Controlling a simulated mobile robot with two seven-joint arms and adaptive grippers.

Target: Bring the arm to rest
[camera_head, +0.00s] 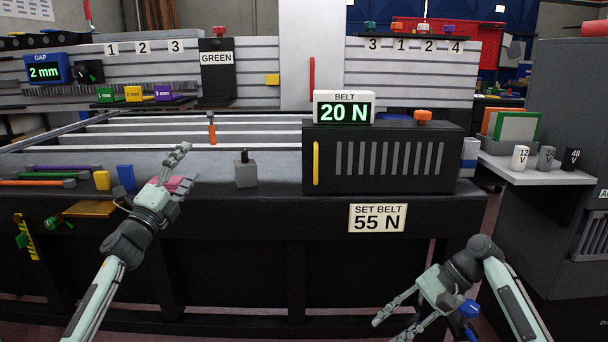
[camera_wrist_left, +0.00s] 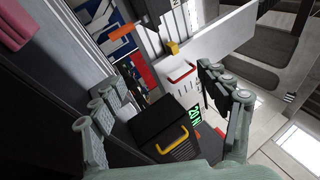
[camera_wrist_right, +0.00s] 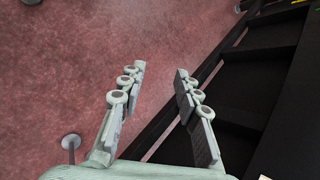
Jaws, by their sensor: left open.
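My left gripper (camera_head: 168,178) is raised over the front left part of the table, near a pink block (camera_head: 180,183). In the left wrist view its fingers (camera_wrist_left: 160,100) stand wide apart with nothing between them. My right gripper (camera_head: 390,318) hangs low in front of the table at the right. In the right wrist view its fingers (camera_wrist_right: 158,85) are apart and empty, above the reddish floor and beside the dark table frame.
A dark belt unit (camera_head: 380,158) with a "20 N" display (camera_head: 344,108) stands on the table (camera_head: 275,208). A grey switch box (camera_head: 246,173), a blue block (camera_head: 126,177) and a yellow block (camera_head: 102,180) stand along the front edge. A grey cabinet (camera_head: 570,110) stands at right.

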